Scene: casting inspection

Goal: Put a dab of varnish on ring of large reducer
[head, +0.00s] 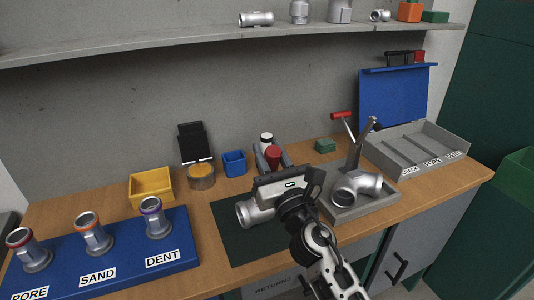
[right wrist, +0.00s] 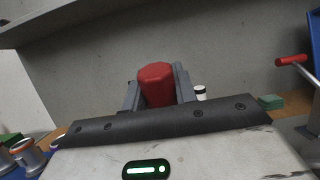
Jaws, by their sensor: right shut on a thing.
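My right gripper (head: 271,160) is above the dark mat and shut on a red faceted cap or handle (head: 274,153). The red piece also shows between the fingers in the right wrist view (right wrist: 156,85); its lower part is hidden. A silver pipe fitting (head: 247,212), perhaps the large reducer, lies on the dark mat (head: 232,240), partly hidden behind my gripper body. I cannot make out its ring. A white-topped small bottle (head: 266,138) stands just behind the gripper; it also shows in the right wrist view (right wrist: 200,93). My left gripper is not in view.
A blue board (head: 180,255) holds fittings labelled PORE, SAND and DENT. A divided tray (head: 440,150) sits at right.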

